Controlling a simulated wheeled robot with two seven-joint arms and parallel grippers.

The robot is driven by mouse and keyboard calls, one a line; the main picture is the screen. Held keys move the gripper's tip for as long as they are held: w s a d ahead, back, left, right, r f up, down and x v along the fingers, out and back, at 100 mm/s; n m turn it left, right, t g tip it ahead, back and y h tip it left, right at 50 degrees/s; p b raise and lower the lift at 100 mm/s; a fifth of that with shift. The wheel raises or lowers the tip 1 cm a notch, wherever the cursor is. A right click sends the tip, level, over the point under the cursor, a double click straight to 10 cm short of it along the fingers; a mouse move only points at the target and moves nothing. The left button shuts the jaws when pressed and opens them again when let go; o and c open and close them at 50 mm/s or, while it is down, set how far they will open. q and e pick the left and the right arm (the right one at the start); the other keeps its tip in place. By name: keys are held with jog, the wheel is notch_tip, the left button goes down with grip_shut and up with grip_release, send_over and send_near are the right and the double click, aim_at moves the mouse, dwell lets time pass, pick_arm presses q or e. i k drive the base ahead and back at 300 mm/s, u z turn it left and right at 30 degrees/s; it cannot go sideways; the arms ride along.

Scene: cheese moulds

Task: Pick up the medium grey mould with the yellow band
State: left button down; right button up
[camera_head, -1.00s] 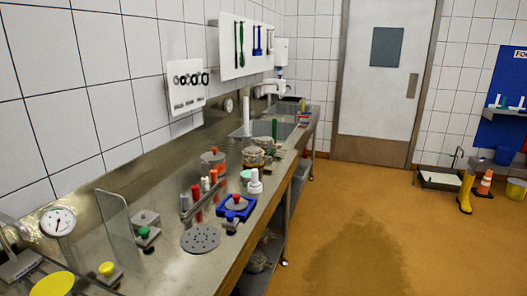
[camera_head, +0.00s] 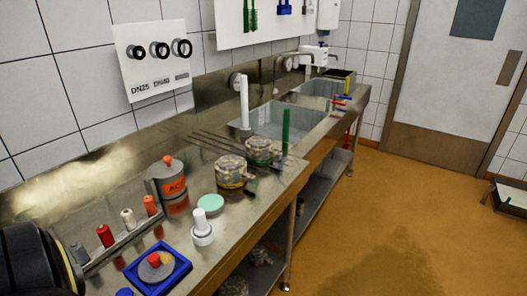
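The nearer one (camera_head: 231,172) looks slightly larger than the farther one (camera_head: 258,150). I cannot tell for sure whether either is the medium grey mould with the yellow band. Both appear upright, and no gripper is near them. A dark rounded part at the lower left seems to be my own arm. Neither of my grippers shows.
A sink (camera_head: 270,120) lies beyond.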

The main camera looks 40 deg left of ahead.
aim_at(232, 173)
jog(key=i, duration=1.6)
jog(key=u, duration=3.65)
